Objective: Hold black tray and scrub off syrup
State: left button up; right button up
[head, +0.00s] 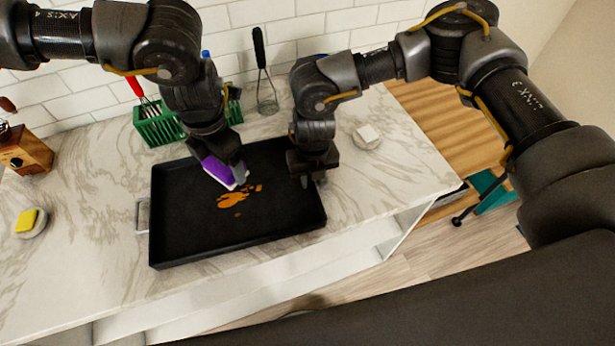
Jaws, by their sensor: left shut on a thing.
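The black tray (190,232) lies on the marble counter. My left gripper (234,172) is shut on a purple and white scrubber (217,171). It holds the scrubber over the tray, just behind and left of the syrup. Whether the scrubber touches the tray floor is hard to tell. My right gripper (313,180) points down at the tray's right rim, and its fingers overlap that edge. Whether they are closed on the rim is unclear.
A yellow sponge (26,221) on a small dish is at the left. A green rack (158,126), a whisk (265,90) and a wooden block (24,150) stand near the wall. A white item (368,135) on a dish is right of the tray. The counter front left is clear.

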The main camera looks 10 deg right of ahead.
grip_shut()
dwell(1.4)
jog(key=shift+o, duration=0.2)
grip_release()
grip_shut()
dwell(1.0)
